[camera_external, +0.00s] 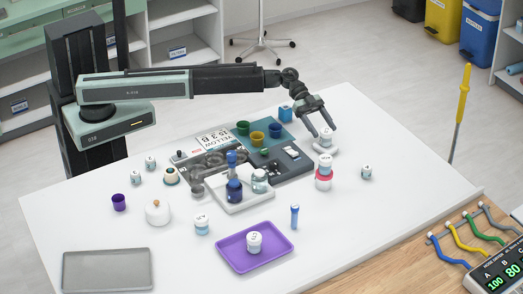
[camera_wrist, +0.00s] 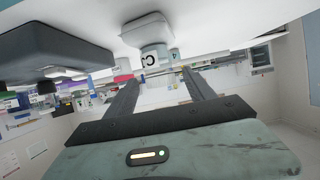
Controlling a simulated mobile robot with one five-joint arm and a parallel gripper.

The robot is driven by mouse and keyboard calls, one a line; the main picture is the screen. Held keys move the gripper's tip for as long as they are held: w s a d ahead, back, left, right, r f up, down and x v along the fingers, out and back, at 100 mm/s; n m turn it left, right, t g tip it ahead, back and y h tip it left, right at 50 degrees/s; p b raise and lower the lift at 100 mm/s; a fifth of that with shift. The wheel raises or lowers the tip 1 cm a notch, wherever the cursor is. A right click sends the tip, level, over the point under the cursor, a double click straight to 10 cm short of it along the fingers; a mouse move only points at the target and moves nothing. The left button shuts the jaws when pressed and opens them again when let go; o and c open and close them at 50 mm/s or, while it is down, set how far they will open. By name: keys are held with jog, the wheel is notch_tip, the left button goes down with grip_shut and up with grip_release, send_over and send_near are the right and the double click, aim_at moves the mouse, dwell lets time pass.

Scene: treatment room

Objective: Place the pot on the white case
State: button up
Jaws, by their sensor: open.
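A small white pot (camera_external: 325,134) with a dark letter label stands upright on a small white case (camera_external: 326,149) at the right of the table. In the wrist view, which looks turned over, the pot (camera_wrist: 149,57) shows its "C" label and rests against the white case (camera_wrist: 145,30). My gripper (camera_external: 323,130) is open at the pot, with its fingers apart from each other. In the wrist view the pot lies between the lines of the two fingers (camera_wrist: 162,76), off toward the case. I cannot tell whether either finger touches it.
A pink-and-white pot (camera_external: 323,178) stands close in front. A grey device (camera_external: 285,163) and a white holder (camera_external: 245,200) with bottles are to the left. A purple tray (camera_external: 275,262) bears another labelled pot. The table's right corner is mostly clear.

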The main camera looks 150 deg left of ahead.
jog(key=p+v, duration=0.4)
jog(key=v, duration=0.7)
jog(key=shift+s, duration=0.25)
